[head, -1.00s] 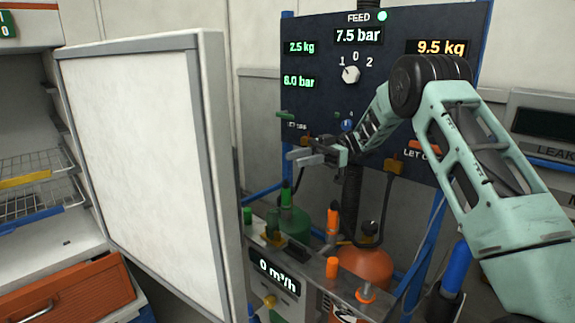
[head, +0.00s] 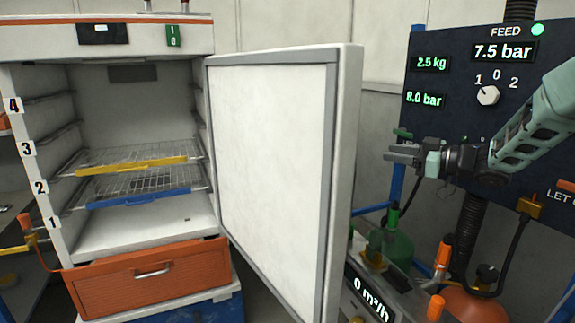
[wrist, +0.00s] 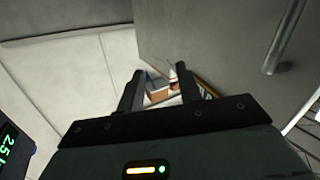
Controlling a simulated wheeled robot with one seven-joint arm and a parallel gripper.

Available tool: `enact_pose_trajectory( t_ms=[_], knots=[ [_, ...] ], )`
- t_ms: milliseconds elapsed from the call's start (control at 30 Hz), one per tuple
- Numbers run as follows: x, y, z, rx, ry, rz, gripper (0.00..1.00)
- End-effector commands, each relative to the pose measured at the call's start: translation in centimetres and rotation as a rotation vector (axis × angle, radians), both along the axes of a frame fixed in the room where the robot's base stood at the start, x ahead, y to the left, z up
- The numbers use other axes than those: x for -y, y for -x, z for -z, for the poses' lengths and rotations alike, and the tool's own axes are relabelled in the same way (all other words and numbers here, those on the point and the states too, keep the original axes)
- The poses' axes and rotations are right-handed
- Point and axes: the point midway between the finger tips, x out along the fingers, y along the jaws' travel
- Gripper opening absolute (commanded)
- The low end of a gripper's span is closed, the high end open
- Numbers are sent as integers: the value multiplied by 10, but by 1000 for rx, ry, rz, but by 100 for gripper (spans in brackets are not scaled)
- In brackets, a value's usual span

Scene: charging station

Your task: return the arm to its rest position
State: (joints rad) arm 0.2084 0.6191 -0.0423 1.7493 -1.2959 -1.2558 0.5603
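My gripper (head: 393,154) is held out in the air in front of the left edge of the dark feed panel (head: 462,108), pointing left toward the open cabinet door (head: 270,170). In the wrist view my gripper (wrist: 158,80) shows two dark fingers standing apart with nothing between them, so it is open and empty. Part of my pale green arm enters from the right of the head view; the rest of it is out of frame.
The white cabinet (head: 107,48) stands open on the left, with a yellow-fronted rack (head: 140,165) and a blue-fronted rack (head: 140,198) inside. An orange drawer (head: 150,275) is below. A door handle (wrist: 285,37) shows in the wrist view.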

Motion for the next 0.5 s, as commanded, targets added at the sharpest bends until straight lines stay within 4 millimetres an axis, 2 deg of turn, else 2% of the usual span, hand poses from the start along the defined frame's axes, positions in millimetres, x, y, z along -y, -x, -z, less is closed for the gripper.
enact_pose_trajectory(
  t_ms=[133,267,367,467,500],
  knots=[
    [17,0,2,-86,82,339,35],
    [41,28,24,-252,166,597,35],
    [56,72,51,-431,237,753,35],
    [63,132,81,-642,306,861,35],
    [63,158,92,-729,331,888,35]
  ],
)
